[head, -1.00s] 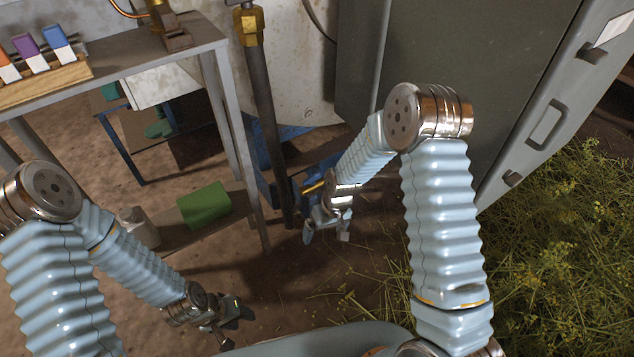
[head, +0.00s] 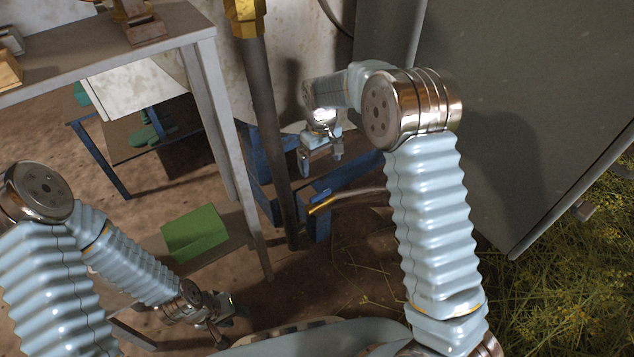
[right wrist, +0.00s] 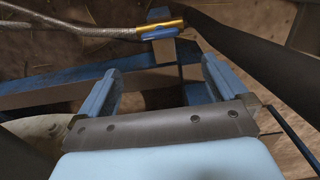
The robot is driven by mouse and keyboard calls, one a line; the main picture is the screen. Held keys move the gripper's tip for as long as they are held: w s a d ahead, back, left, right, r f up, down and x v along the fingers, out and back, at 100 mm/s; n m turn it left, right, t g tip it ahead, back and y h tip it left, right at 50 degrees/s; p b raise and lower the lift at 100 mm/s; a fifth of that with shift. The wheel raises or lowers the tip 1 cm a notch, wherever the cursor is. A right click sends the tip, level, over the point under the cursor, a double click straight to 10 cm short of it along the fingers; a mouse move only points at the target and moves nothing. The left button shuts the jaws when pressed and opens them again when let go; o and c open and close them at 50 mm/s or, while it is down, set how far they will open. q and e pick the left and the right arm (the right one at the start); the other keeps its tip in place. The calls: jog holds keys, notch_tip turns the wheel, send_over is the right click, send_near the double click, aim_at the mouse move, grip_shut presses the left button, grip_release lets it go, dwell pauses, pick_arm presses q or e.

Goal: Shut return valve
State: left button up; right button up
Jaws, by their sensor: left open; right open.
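A small brass valve (head: 323,206) with a blue lever sits low at the end of a braided hose, by the blue frame behind the dark pipe. It also shows in the right wrist view (right wrist: 160,29), with the blue lever lying along the brass body. I take it for the return valve; no label is readable. My right gripper (head: 321,158) is open and empty, above the valve in the head picture and apart from it. Its spread fingers (right wrist: 160,85) show below the valve in the right wrist view. My left gripper (head: 224,322) is open and empty, low at left.
A dark vertical pipe (head: 269,130) with a brass fitting (head: 245,18) stands left of my right gripper. A grey metal table (head: 110,55) is at left, with a green box (head: 195,233) below. A large grey cabinet (head: 510,110) closes off the right side.

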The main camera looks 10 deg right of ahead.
aim_at(320, 193)
notch_tip(320, 193, down, 14)
jog(key=shift+r+b, duration=0.2)
jog(key=shift+b, duration=0.95)
jog(key=c, duration=1)
